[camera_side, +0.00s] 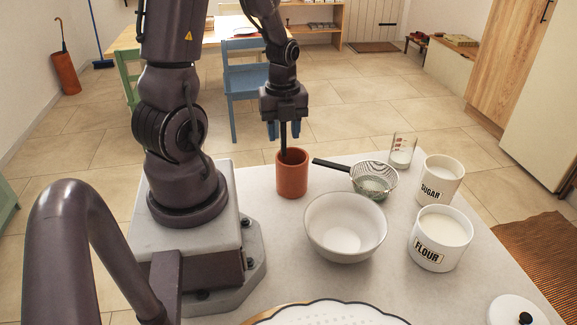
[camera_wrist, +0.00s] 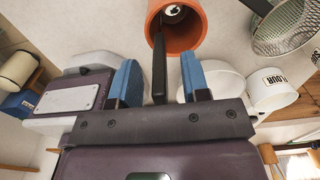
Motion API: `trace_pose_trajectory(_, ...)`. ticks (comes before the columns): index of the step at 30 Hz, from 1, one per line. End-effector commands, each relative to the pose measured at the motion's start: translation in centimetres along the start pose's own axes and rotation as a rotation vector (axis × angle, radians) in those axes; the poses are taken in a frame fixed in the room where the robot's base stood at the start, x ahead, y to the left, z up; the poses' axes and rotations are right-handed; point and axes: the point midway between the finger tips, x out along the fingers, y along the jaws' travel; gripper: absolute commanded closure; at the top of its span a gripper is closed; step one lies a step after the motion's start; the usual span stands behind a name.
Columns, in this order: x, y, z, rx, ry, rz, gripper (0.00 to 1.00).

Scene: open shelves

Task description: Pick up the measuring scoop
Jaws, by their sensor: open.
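A dark upright handle (camera_side: 284,146) rises out of a terracotta crock (camera_side: 291,182); I take it for the measuring scoop, but its lower end is mostly hidden inside the crock. My gripper (camera_side: 284,134) is above the crock, pointing down, with its blue fingers apart. In the wrist view the dark handle (camera_wrist: 159,68) stands between the two open fingers of my gripper (camera_wrist: 157,62), with a gap on both sides. The crock (camera_wrist: 190,40) lies beyond the fingertips, and a small round shape shows inside it.
A sieve (camera_side: 373,180) with a dark handle lies just right of the crock. A white bowl (camera_side: 345,228) stands in front. A measuring glass (camera_side: 402,150), a sugar canister (camera_side: 440,178) and a flour canister (camera_side: 440,240) stand at the right. A plate (camera_side: 325,314) is at the front edge.

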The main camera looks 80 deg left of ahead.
Motion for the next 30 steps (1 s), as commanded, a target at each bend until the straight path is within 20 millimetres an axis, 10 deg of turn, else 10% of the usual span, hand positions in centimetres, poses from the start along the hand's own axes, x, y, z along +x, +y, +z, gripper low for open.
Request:
trace_pose_trajectory(11, 1.35, -0.03, 0.0, 0.0, -0.001, -0.001, 0.57)
trace_pose_trajectory(17, 1.33, -0.03, 0.0, 0.0, -0.001, -0.001, 1.0)
trace_pose_trajectory(30, 0.9, -0.07, 0.03, -0.001, -0.002, -0.002, 1.0)
